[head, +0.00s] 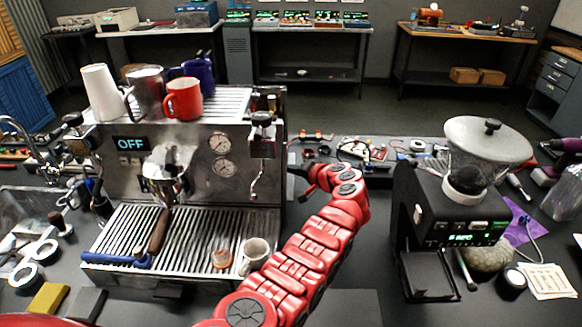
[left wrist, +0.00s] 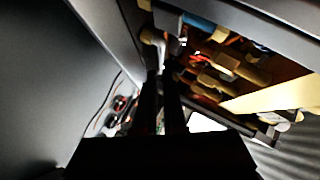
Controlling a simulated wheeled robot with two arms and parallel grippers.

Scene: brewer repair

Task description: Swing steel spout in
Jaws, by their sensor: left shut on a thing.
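The espresso machine (head: 200,150) stands left of centre, with "OFF" on its display. A thin steel spout (head: 256,182) hangs down at the right end of its front. My red left arm reaches up from the bottom, and its gripper (head: 312,182) points left beside the machine's right side. In the left wrist view the dark fingers (left wrist: 163,105) are close together. A pale elbow-shaped part (left wrist: 152,38) shows at their tips. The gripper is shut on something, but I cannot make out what. My right gripper is out of view.
Cups, including a red mug (head: 183,100), stand on top of the machine. A black grinder (head: 440,225) stands to the right. Small parts lie on the bench behind my arm.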

